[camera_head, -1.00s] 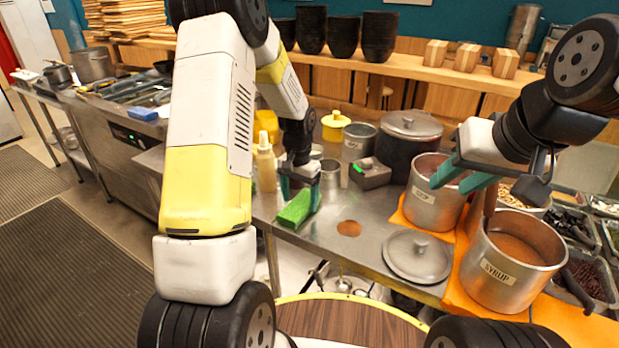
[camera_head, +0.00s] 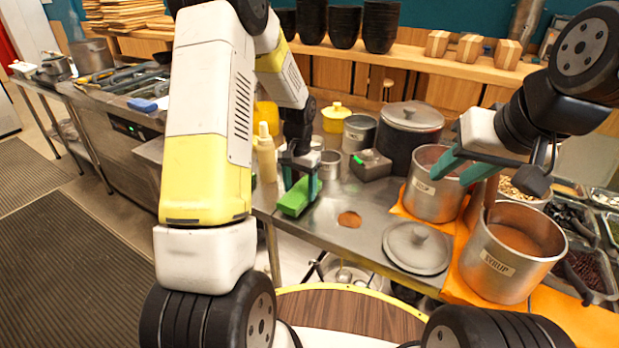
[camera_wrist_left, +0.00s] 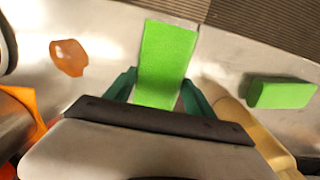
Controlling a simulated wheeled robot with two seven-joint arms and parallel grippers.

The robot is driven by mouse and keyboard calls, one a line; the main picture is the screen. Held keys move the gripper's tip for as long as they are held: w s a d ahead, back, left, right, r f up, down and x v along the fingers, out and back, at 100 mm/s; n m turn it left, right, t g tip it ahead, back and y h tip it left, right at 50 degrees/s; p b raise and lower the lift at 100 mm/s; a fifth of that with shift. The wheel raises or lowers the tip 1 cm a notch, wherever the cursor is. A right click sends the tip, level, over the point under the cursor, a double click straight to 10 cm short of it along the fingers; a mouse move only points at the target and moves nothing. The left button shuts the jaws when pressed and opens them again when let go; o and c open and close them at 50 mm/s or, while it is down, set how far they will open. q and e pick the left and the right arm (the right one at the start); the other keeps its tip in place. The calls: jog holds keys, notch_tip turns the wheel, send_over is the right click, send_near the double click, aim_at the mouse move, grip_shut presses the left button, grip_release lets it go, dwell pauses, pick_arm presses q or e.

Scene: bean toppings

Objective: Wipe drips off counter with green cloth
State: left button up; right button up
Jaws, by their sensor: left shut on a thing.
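The green cloth (camera_head: 295,198) is a flat green piece between the fingers of my left gripper (camera_head: 303,184), which is shut on it. In the left wrist view the cloth (camera_wrist_left: 166,58) reaches out past the fingertips. It is low over the steel counter; I cannot tell whether it touches. An orange-brown drip (camera_head: 349,219) lies on the counter to the right of the cloth; it also shows in the left wrist view (camera_wrist_left: 68,57). My right gripper (camera_head: 463,170) is open by the syrup pots, its fingers apart.
A second green block (camera_wrist_left: 282,93) lies on the counter in the left wrist view. A tan bottle (camera_head: 266,155) stands left of my left gripper. A pot lid (camera_head: 416,247) lies right of the drip, near the syrup pot (camera_head: 500,268). The counter around the drip is clear.

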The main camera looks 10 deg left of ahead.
aim_at(300, 191)
pick_arm(q)
jog(key=shift+r, duration=1.85)
jog(key=o, duration=0.4)
jog(key=c, duration=0.3)
